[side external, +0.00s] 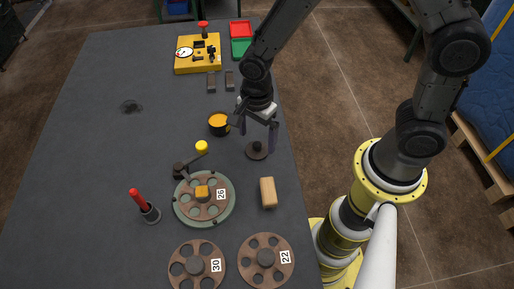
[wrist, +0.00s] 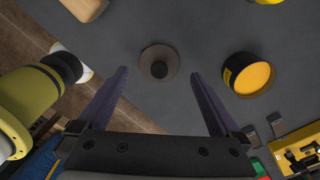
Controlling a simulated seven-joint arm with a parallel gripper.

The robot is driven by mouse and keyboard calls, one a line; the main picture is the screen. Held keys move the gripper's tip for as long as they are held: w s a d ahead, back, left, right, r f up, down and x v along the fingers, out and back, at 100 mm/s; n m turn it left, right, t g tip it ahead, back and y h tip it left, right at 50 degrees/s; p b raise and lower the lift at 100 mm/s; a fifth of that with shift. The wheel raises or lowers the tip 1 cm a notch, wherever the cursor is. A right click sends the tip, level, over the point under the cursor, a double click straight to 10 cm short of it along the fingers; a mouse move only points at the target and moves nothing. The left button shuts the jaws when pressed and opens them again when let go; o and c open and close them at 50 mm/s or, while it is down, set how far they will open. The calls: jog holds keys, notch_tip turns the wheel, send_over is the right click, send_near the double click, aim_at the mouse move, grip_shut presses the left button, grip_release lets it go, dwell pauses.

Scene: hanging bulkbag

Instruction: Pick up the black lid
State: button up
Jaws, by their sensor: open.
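My gripper (side external: 256,133) is open and empty, above the table close to the lid. In the wrist view both fingers of my gripper (wrist: 158,72) are spread wide and show clear space around the lid.
A black pot with orange contents (side external: 219,124) stands left of the lid. A wooden block (side external: 268,193) lies nearer the camera. A wheel marked 26 (side external: 190,212), a yellow knob (side external: 201,147) and a yellow gauge box (side external: 198,54) are also on the table (side external: 80,120).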

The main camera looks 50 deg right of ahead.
aim_at(257, 144)
notch_tip(257, 144, down, 3)
jog(key=shift+f, duration=0.15)
jog(key=c, duration=1.2)
jog(key=shift+c, duration=0.2)
